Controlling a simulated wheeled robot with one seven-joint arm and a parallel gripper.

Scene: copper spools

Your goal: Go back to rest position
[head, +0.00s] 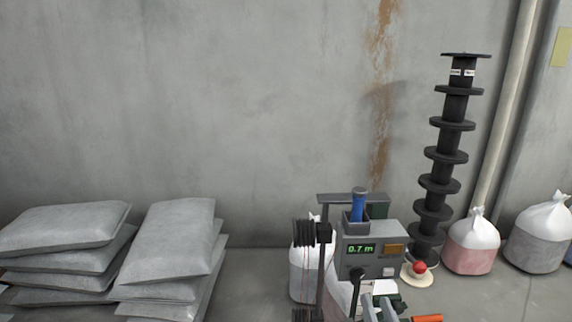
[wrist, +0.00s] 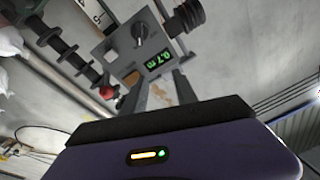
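My gripper (wrist: 163,88) shows in the wrist view beyond its dark purple housing. Its two grey fingers stand apart, with nothing visible held between them. In the head view, small grey and green parts at the bottom edge, in front of the machine, may be the gripper, but I cannot tell. The grey measuring machine (head: 369,238) has a green display reading 0.7 m. It also shows in the wrist view (wrist: 132,45), tilted, beyond the fingertips. A blue cylinder (head: 358,208) stands upright in a holder on the machine.
A tall leaning stack of black spools (head: 440,184) stands behind the machine, near the wall. A red knob (head: 420,267) sits beside the machine. Tied white sacks (head: 473,240) stand at right and grey sacks (head: 168,240) lie piled at left. Floor between (head: 255,280) is clear.

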